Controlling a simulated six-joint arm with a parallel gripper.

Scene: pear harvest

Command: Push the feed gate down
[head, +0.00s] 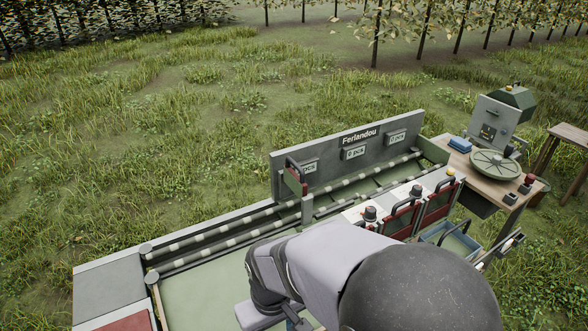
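My arm reaches in from the bottom of the head view, in front of and below the gate. My gripper's fingers do not show; the arm hides the area around them.
A sign board (350,152) reading "Ferlandou" stands behind the rollers (215,235). Red-fronted bins with dark handles (402,218) and a blue crate (451,243) are to the right. A wooden table (461,170) holds a round scale (494,164). Grass lies beyond.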

